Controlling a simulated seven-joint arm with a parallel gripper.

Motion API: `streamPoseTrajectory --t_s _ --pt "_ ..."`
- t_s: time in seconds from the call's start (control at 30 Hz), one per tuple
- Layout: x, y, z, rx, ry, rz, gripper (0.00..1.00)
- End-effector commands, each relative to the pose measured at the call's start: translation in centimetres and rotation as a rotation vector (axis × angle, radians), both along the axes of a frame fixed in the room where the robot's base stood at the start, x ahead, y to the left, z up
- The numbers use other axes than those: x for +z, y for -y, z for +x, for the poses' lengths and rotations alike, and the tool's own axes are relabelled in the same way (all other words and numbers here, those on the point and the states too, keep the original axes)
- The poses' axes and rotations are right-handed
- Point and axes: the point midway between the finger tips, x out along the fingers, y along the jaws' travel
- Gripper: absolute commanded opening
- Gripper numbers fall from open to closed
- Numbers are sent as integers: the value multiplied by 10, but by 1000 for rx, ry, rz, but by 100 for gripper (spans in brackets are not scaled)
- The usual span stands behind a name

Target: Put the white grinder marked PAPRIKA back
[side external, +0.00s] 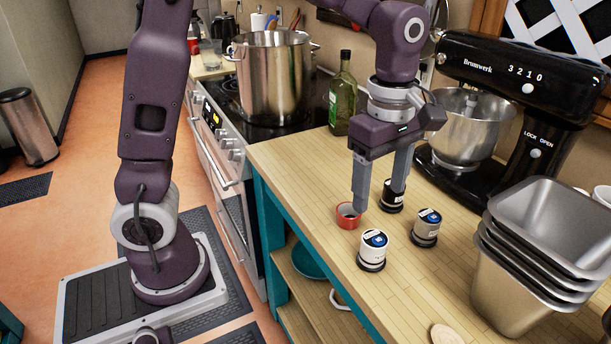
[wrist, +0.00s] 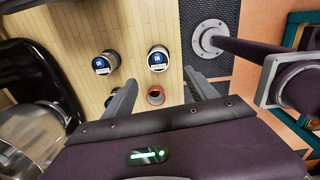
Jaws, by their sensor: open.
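A third, similar dark-based item (side external: 391,198) stands behind, partly hidden by a finger. I cannot read PAPRIKA on any of them. A small red ring-like holder (side external: 347,215) sits beside my left fingertip. It also shows in the wrist view (wrist: 155,96), between the fingers. My gripper (side external: 379,197) is open and empty above the counter.
A black stand mixer (side external: 545,95) with a steel bowl stands behind at the right. Stacked metal tins (side external: 520,270) stand at the front right. A green bottle (side external: 343,95) and a large pot (side external: 272,80) are behind. The counter's near left part is clear.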

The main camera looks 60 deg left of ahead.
Motion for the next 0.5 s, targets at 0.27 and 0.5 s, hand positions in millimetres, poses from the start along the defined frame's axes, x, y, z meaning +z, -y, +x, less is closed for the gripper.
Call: streamPoseTrajectory --t_s 0.27,0.5 --pt "67 -37 -117 -951 285 126 66" --pt "54 -49 -184 -1564 360 408 66"
